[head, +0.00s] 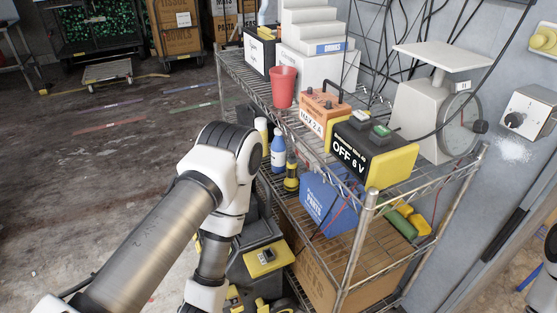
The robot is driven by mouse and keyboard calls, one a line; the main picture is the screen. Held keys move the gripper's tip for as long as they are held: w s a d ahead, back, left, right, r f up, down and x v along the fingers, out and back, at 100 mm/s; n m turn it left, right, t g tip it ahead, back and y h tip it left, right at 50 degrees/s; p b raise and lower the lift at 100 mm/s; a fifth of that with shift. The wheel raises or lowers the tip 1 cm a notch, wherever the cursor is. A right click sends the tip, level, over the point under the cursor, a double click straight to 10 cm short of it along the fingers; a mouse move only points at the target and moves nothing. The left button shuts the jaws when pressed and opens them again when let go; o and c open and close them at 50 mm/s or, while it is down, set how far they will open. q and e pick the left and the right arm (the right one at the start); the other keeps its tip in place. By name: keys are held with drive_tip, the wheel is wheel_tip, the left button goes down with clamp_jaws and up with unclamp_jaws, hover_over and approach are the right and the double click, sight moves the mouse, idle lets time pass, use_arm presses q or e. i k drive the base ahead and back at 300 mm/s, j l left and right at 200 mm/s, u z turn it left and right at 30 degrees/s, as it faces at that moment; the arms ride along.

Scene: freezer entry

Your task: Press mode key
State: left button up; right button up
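A black and yellow charger (372,160) stands on the top shelf of the wire rack, near its front corner. Its front display reads "OFF 6 V". On its top are a greyish key (361,116) and a green key (382,131); their labels are too small to read, so I cannot tell which is the mode key. My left arm comes in from the lower left, bends at the elbow left of the rack and drops toward the bottom edge. Its gripper does not show. Only a piece of my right arm shows at the right edge, without its gripper.
On the wire rack (364,222), an orange box marked "MAX 2 A" (324,104) stands beside the charger, with a red cup (283,86) behind it. A dial scale (435,112) stands to the right. Cables hang above. Floor at left is mostly clear.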

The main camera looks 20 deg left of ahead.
sight(362, 117)
drive_tip(key=u, duration=1.1)
drive_tip(key=i+j+z, duration=0.1)
drive_tip(key=j+z, duration=0.35)
drive_tip(key=j, duration=0.6)
